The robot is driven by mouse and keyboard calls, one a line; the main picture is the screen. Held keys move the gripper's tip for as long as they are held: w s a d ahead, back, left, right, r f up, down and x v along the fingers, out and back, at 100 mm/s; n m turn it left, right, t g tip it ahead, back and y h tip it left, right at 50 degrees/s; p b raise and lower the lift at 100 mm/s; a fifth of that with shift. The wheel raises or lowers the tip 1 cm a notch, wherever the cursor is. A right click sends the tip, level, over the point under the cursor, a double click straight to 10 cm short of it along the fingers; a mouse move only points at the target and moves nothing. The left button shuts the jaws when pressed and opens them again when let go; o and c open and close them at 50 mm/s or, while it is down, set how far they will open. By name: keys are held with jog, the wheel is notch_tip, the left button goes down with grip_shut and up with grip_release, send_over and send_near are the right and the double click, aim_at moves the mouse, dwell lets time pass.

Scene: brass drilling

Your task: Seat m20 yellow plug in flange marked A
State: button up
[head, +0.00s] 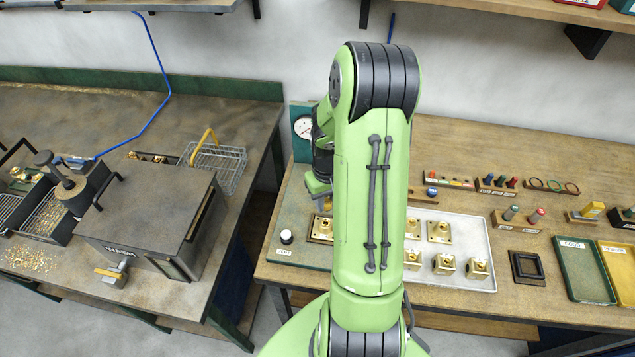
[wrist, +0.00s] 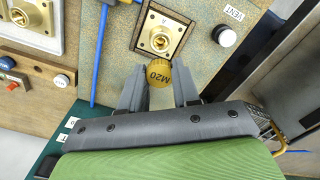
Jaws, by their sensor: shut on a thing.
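My gripper (wrist: 160,78) is shut on a yellow plug (wrist: 157,73) lettered M20, which sits between the fingertips. The brass flange (wrist: 148,31) with a letter that looks like A lies just beyond the plug in the wrist view, its round bore facing me. The plug is outside the bore, apart from it in the picture; its height above the flange is hard to tell. In the head view my gripper (head: 318,188) is above the flange (head: 319,230) at the left of the right bench.
A white-capped VENT button (wrist: 223,35) stands beside the flange. A blue rod or hose (wrist: 99,55) runs on the other side. A pale tray (head: 480,230) with several brass parts lies right of my arm. A WASH box (head: 150,220) stands on the left bench.

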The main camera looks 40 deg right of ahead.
jog(key=shift+a, duration=0.2)
notch_tip(320, 180, down, 5)
jog(key=b, duration=0.3)
jog(key=shift+b, duration=0.4)
jog(key=shift+d+f+b, duration=0.1)
jog(key=shift+f+b, duration=0.25)
jog(key=shift+f, duration=0.05)
jog(key=shift+s+f+b, duration=0.1)
jog(key=shift+f+b, duration=0.65)
jog(key=shift+b, duration=0.25)
dwell(1.6)
dwell(0.3)
jog(key=o, duration=1.5)
jog(key=shift+r, duration=0.15)
